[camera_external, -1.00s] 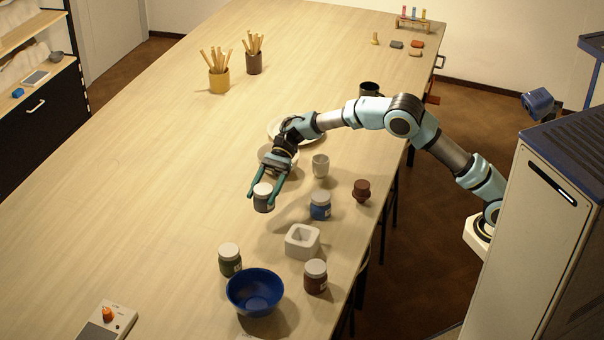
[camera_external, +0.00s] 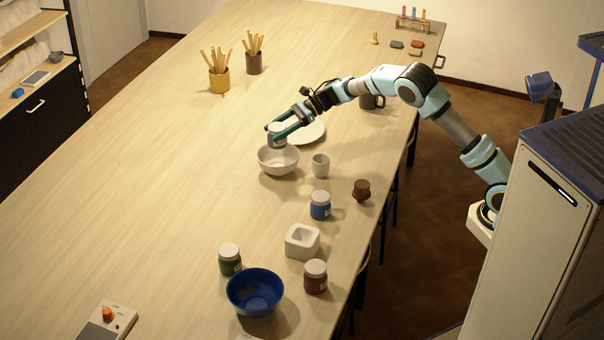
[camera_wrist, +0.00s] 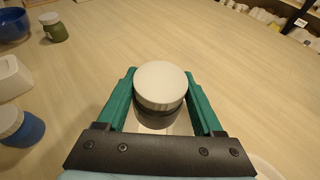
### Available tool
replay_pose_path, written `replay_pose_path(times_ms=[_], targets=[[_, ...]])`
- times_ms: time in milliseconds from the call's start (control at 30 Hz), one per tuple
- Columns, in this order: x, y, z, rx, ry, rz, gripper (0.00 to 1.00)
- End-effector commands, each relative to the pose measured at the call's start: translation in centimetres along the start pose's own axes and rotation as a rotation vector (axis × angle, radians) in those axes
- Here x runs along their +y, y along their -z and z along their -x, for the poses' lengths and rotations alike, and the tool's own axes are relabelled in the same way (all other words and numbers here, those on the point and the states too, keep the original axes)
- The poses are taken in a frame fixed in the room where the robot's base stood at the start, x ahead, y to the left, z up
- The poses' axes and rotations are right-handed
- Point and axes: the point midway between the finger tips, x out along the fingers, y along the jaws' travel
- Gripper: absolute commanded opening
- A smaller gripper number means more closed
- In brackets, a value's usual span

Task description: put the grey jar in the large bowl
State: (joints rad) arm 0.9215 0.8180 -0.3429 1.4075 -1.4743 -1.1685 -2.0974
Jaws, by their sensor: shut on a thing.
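The grey jar (camera_external: 278,142), with a pale lid, is held upright between the green fingers of my gripper (camera_external: 274,133). In the wrist view the jar's lid (camera_wrist: 160,84) sits between the fingertips. In the external view the jar shows just at the back rim of a cream bowl (camera_external: 278,166); I cannot tell whether it is directly over that bowl. A blue bowl (camera_external: 255,305), the larger-looking of the two, stands empty near the front of the table. It also shows in the wrist view's top left corner (camera_wrist: 12,28).
A white plate (camera_external: 312,133) lies beside the cream bowl. The table's left half is mostly clear.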

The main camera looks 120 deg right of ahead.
Motion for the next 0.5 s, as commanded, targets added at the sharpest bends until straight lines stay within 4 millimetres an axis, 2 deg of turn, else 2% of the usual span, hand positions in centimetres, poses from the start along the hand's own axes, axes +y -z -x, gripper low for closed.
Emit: replay_pose_path(times_ms=[200, 500], targets=[[0.0, 3.5, -1.4, 0.001, 0.002, -0.007, 0.0], [0.0, 6.2, -2.4, 0.001, 0.002, -0.004, 0.0]])
